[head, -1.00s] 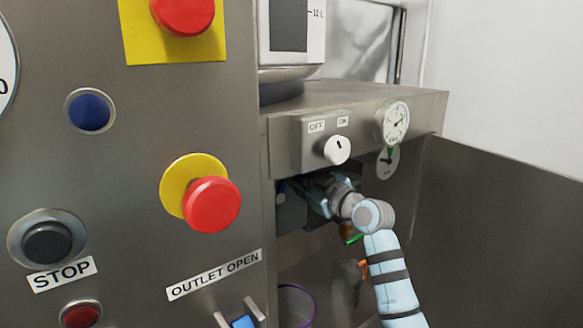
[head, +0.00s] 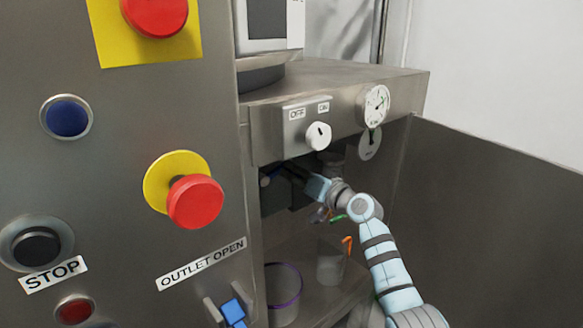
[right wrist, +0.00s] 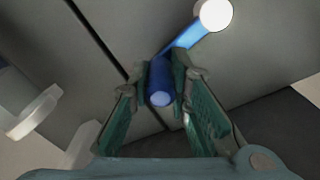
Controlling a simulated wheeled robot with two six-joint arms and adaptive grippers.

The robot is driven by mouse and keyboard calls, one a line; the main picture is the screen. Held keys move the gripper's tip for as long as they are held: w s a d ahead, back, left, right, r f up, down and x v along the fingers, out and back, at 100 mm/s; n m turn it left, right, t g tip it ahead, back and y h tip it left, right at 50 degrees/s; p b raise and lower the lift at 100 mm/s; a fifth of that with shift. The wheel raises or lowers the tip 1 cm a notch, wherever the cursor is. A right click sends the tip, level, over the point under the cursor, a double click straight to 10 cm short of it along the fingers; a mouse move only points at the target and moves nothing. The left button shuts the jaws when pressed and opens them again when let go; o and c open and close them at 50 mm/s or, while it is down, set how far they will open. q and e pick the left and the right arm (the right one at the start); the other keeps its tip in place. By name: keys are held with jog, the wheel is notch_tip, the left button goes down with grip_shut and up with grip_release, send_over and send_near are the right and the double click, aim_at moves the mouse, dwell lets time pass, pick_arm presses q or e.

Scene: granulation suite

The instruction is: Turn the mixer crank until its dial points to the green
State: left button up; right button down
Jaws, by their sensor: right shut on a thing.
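The mixer crank shows in the right wrist view as a blue handle (right wrist: 160,96) on a blue arm (right wrist: 186,38) that runs up to a round white hub (right wrist: 213,14). My right gripper (right wrist: 161,82) is shut on the handle, one finger on each side. In the head view my right gripper (head: 291,172) reaches under the ledge, where shadow hides most of the crank. A white round dial (head: 376,104) is on the ledge front. My left gripper is out of view.
A box with a white OFF/ON knob (head: 318,136) sits just above my right gripper. A panel with red buttons (head: 195,202) stands close at left. A purple-rimmed container (head: 284,292) and a clear beaker (head: 331,264) stand below. A metal wall (head: 490,220) is at right.

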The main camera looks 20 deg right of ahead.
jog(key=shift+f+m, duration=1.05)
jog(key=shift+m, duration=0.45)
jog(key=c, duration=1.5)
grip_release()
jog(key=shift+d, duration=0.1)
jog(key=v, duration=1.2)
